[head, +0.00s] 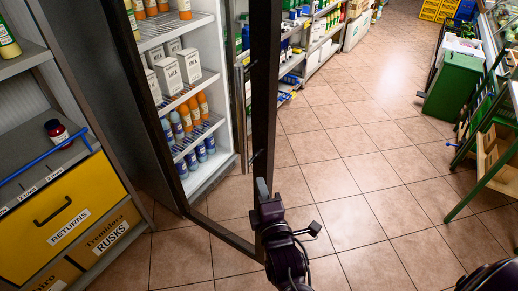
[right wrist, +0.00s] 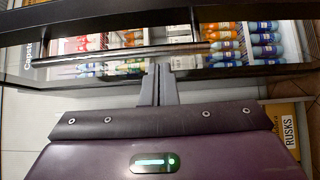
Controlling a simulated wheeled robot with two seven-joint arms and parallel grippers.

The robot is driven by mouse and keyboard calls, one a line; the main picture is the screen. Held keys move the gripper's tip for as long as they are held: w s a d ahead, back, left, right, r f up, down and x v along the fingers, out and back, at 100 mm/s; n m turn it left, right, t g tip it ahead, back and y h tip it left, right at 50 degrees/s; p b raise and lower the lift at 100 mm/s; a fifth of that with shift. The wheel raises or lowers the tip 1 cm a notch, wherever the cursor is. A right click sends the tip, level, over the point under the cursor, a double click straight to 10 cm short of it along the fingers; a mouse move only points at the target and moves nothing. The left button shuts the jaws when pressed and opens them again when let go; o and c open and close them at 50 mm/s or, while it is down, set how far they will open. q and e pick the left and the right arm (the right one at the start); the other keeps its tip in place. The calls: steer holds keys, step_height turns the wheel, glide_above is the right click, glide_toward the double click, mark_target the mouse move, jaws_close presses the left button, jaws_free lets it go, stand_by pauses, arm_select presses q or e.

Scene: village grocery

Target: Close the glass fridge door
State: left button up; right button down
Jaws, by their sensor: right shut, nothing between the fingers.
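The glass fridge door (head: 264,75) has a dark frame and stands open, swung out into the aisle. Bottles and white cartons on the fridge shelves show through and beside it. In the right wrist view, its dark frame (right wrist: 100,30) and a long metal handle bar (right wrist: 130,52) run across the top. My right gripper (head: 262,187) is shut and empty, in front of the lower part of the door's outer post. In the right wrist view its fingertips (right wrist: 158,68) are close to the handle bar; I cannot tell whether they touch. My left gripper is not in view.
A yellow returns drawer (head: 70,215) and a shelf with a dark jar (head: 56,131) stand at the left. A green bin (head: 453,87) and a green-framed stand (head: 490,150) are at the right. The tiled floor (head: 350,185) between is clear.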

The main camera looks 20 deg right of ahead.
mark_target(258, 144)
steer(key=w+d+p, duration=0.1)
steer(key=w, duration=0.2)
steer(key=w+d+p, duration=0.1)
steer(key=w, duration=0.3)
steer(key=w+d+p, duration=0.1)
steer(key=w+d, duration=0.1)
steer(key=w, duration=0.2)
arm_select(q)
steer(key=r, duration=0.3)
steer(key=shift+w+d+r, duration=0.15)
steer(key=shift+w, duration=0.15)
arm_select(e)
steer(key=shift+w+f, duration=0.1)
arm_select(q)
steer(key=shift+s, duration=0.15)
